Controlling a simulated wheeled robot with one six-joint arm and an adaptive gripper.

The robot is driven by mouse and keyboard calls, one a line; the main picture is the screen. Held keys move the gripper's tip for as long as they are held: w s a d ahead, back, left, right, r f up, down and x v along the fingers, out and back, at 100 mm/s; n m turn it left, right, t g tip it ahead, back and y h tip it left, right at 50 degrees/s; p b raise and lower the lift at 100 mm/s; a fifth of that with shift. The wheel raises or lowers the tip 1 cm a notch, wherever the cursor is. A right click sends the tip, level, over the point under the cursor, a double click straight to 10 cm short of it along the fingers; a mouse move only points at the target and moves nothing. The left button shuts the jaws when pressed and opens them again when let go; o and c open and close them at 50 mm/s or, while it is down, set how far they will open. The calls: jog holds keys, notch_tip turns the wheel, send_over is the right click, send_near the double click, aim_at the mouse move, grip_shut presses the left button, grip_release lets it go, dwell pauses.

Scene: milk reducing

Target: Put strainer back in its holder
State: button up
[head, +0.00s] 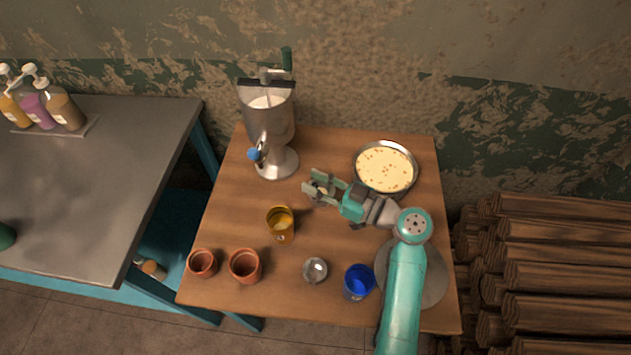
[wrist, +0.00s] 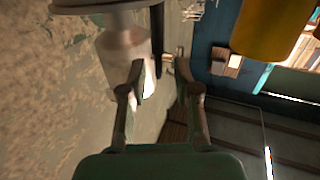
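I cannot clearly make out a strainer or its holder. A dark green upright handle (head: 287,58) shows at the top of the metal dispenser (head: 268,115); I cannot tell whether it belongs to a strainer. My gripper (head: 314,186) is open and empty above the table, right of the dispenser's foot and left of the pan. In the wrist view my gripper (wrist: 160,68) shows its two fingers apart with nothing between them. Part of the dispenser (wrist: 122,45) shows beyond the left finger.
A round pan (head: 357,176) with pale, speckled contents stands at the back right of the wooden table (head: 330,148). A yellow cup (head: 280,223), two clay cups (head: 246,267), a clear glass (head: 315,270) and a blue cup (head: 358,282) stand nearer the front. Logs (head: 550,270) lie right.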

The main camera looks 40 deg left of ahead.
jog(key=w+d, duration=0.1)
jog(key=d, duration=0.6)
jog(key=shift+w, duration=0.1)
dwell(0.4)
